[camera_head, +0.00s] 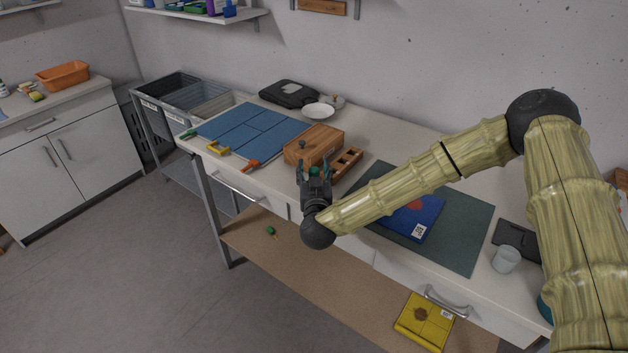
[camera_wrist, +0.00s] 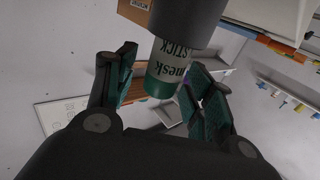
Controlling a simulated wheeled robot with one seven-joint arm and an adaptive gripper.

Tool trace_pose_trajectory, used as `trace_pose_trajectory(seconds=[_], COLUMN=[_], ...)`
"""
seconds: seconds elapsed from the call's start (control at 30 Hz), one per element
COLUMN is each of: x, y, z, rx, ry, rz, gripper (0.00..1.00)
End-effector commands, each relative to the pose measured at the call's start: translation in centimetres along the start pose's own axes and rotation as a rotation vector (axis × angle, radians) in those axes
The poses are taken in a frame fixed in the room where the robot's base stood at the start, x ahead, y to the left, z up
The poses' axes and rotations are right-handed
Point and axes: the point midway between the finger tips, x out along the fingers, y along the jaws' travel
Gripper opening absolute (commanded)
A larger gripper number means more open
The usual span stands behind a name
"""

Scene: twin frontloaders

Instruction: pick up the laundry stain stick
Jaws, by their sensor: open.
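The laundry stain stick (camera_wrist: 168,72) shows in the wrist view, with a pale label reading "STICK", a green end and what seems to be a dark grey upper part. Its green end lies between the two fingers of my gripper (camera_wrist: 158,80), with gaps visible on both sides. In the head view my gripper (camera_head: 314,166) is at the table's front edge, fingers apart. A small green spot (camera_head: 315,171) between them seems to be the stick. The rest of it is hidden there.
The wooden box (camera_head: 313,146) and a brown slotted tray (camera_head: 346,163) stand close behind my gripper on the white table (camera_head: 390,138). A blue mat (camera_head: 255,136) with clamps lies left. A green mat (camera_head: 468,229) with a blue book (camera_head: 424,214) lies right.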

Motion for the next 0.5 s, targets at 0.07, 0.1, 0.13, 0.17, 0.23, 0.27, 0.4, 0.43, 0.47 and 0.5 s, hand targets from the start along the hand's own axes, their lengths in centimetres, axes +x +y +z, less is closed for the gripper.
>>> trace_pose_trajectory(seconds=[0.07, 0.1, 0.13, 0.17, 0.23, 0.27, 0.4, 0.43, 0.47, 0.5], x=[-0.01, -0.02, -0.02, -0.02, -0.02, -0.03, -0.03, -0.03, -0.03, -0.03], y=[0.0, 0.0, 0.0, 0.01, 0.01, 0.01, 0.0, 0.0, 0.0, 0.0], z=[0.01, 0.01, 0.01, 0.01, 0.01, 0.01, -0.01, -0.01, -0.02, -0.02], rx=[0.0, 0.0, 0.0, 0.0, 0.0, 0.0, 0.0, 0.0, 0.0, 0.0], ry=[0.0, 0.0, 0.0, 0.0, 0.0, 0.0, 0.0, 0.0, 0.0, 0.0], rz=[0.0, 0.0, 0.0, 0.0, 0.0, 0.0, 0.0, 0.0, 0.0, 0.0], gripper=[0.51, 0.44, 0.38, 0.33, 0.2, 0.15, 0.02, 0.02, 0.02, 0.02])
